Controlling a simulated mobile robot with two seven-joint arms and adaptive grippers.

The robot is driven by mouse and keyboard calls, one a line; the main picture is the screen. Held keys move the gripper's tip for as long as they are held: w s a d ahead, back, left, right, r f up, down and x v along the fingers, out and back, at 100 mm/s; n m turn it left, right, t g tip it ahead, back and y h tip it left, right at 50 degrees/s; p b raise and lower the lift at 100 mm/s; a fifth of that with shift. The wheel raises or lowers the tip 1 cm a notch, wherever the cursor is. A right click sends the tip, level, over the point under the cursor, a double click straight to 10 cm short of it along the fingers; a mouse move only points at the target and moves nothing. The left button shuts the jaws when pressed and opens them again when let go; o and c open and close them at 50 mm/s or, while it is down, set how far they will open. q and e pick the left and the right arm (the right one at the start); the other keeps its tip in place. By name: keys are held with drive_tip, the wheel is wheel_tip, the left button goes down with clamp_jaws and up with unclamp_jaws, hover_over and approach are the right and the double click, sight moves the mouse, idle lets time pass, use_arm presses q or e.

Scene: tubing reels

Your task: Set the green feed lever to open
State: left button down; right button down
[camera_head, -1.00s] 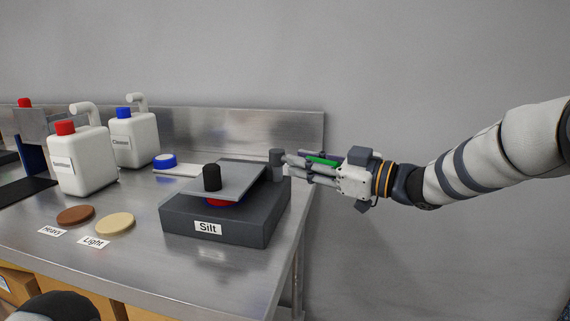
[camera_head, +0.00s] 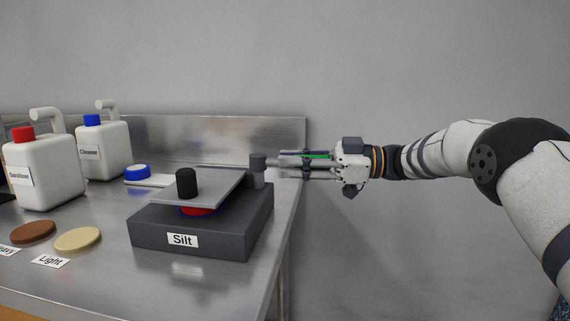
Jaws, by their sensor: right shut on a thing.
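The green feed lever (camera_head: 319,156) shows as a thin green strip between the fingers of my right gripper (camera_head: 292,164). My right gripper is shut on it, and the fingers hide most of it. The gripper points left, level, just off the right end of the bench. The fingertips are close to a grey post (camera_head: 258,170) at the rear right of the dark box labelled Silt (camera_head: 200,240). Whether the lever joins this post cannot be told. My left gripper is not in view.
A tilted grey plate (camera_head: 215,186) with a black knob (camera_head: 187,183) lies over a red and blue piece on the box. White Sanitiser (camera_head: 48,165) and Cleaner (camera_head: 105,150) bottles, a brown disc (camera_head: 33,231) and a tan disc (camera_head: 78,239) stand left. The wall is bare at right.

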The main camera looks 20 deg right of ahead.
drive_tip(key=c, duration=1.3)
unclamp_jaws()
drive_tip(key=v, duration=1.2)
